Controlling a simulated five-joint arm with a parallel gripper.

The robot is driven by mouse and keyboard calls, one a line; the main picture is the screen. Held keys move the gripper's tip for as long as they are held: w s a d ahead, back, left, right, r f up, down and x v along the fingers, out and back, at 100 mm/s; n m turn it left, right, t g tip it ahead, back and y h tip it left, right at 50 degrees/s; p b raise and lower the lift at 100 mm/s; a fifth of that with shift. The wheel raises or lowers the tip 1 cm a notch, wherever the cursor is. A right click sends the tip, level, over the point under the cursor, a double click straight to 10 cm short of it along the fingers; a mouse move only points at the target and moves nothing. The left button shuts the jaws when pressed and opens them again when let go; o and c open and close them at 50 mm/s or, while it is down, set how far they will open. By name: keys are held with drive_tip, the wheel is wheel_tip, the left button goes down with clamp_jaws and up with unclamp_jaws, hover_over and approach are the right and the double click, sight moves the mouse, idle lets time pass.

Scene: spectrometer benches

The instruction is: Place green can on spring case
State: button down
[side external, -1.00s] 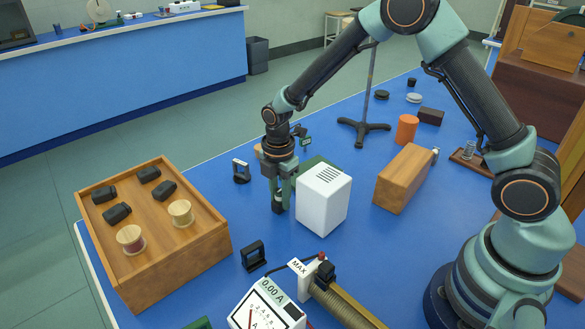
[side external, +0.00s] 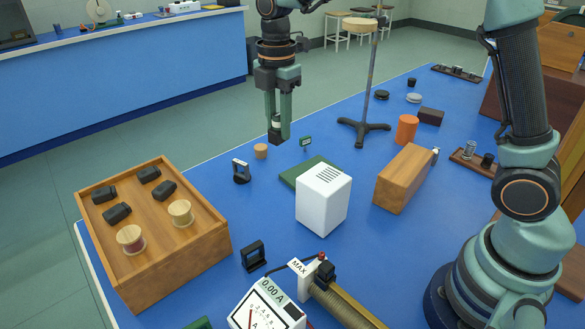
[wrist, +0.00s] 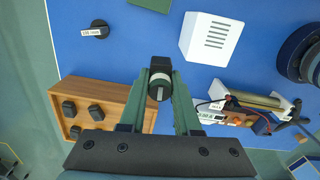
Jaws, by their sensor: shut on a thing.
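A low brown tray (side external: 458,157) holding a coil spring and a dark piece, at the right of the bench, appears to be the spring case. It is far to the right of my gripper. My arm partly borders it in view.
A white box (side external: 323,203) stands by a dark green flat plate (side external: 293,178). A wooden block (side external: 401,180), an orange cylinder (side external: 407,129) and a stand (side external: 364,127) lie between gripper and tray. A wooden box (side external: 180,262) with spools is at front left.

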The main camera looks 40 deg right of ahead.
drive_tip(key=s+d+r, duration=0.2)
drive_tip(key=d+r, duration=0.1)
drive_tip(key=d, duration=0.4)
drive_tip(key=s+d+r, duration=0.2)
drive_tip(key=d, duration=0.5)
wheel_tip(320, 180, up, 4)
drive_tip(key=m, duration=0.1)
hover_over(408, 162)
wheel_tip(408, 162, down, 19)
drive_tip(key=shift+f, duration=0.2)
drive_tip(key=shift+f, duration=0.15)
drive_tip(key=c, duration=0.6)
unclamp_jaws()
